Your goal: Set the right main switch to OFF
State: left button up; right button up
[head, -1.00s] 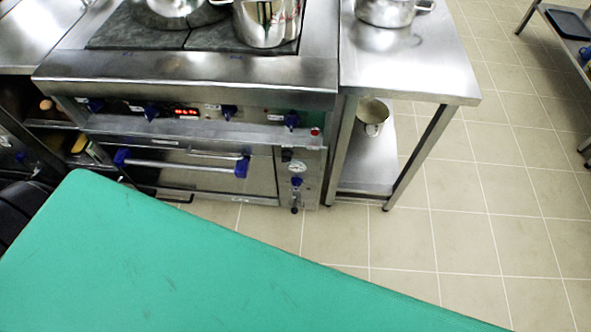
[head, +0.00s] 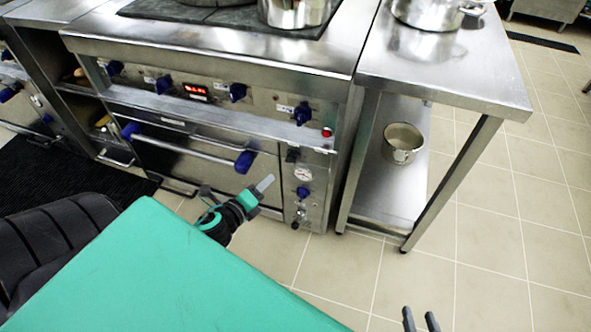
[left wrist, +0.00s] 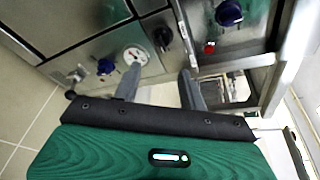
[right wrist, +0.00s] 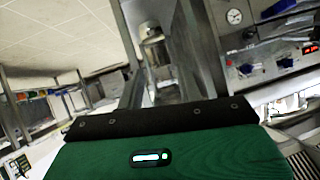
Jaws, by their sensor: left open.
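The stove's narrow right panel carries a small dark rotary switch (head: 292,155) above a round gauge (head: 303,174) and a blue knob (head: 302,191). I take the dark switch as the main switch; its setting is too small to read. It shows larger in the left wrist view (left wrist: 162,37), above and between my fingers and apart from them. My left gripper (head: 264,183) is open and empty, in front of the stove, left of and below the switch. My right gripper (head: 420,320) is open and empty at the bottom of the head view, over the floor.
A steel side table (head: 440,60) with a pot on top (head: 428,12) and a pot (head: 403,143) on its lower shelf stands right of the stove. A blue-ended oven handle (head: 190,145) juts out left of the panel. Tiled floor (head: 480,240) is open at right.

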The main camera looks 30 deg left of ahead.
aim_at(288, 161)
pick_arm(q)
jog(key=b+x, duration=0.1)
jog(key=x, duration=1.2)
jog(key=shift+w+r+b, duration=0.1)
jog(key=shift+w+b, duration=0.25)
jog(key=shift+w, duration=0.05)
pick_arm(e)
jog(key=a+t, duration=0.1)
jog(key=a+r+t+y, duration=0.1)
jog(key=shift+a+t, duration=0.3)
jog(key=shift+a, duration=0.05)
pick_arm(q)
jog(key=c, duration=0.7)
